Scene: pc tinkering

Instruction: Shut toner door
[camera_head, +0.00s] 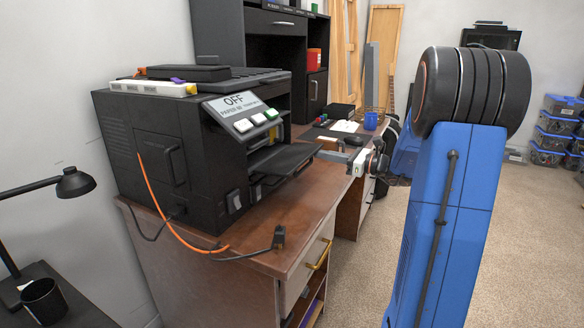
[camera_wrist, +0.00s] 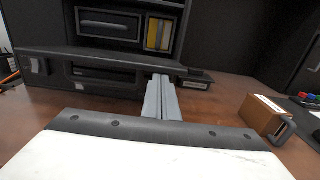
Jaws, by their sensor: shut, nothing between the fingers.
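The black printer (camera_head: 185,150) stands on the brown desk, with a tilted panel reading "OFF" on its top front. Its toner door (camera_head: 285,158) is open and sticks out from the front as a flat flap. In the wrist view the door (camera_wrist: 95,57) shows edge-on, below an opening holding a yellow and grey cartridge (camera_wrist: 158,35). My gripper (camera_head: 330,157) is at the outer end of the flap. Its grey fingers (camera_wrist: 160,80) are together and empty, pointing at the right part of the door edge. I cannot tell whether they touch it.
A brown box-like object with a handle (camera_wrist: 263,114) stands on the desk right of my fingers. An orange cable (camera_head: 160,205) hangs down the printer's side to the desk. A blue cup (camera_head: 370,121) stands farther back. The carpet (camera_head: 535,250) at right is open.

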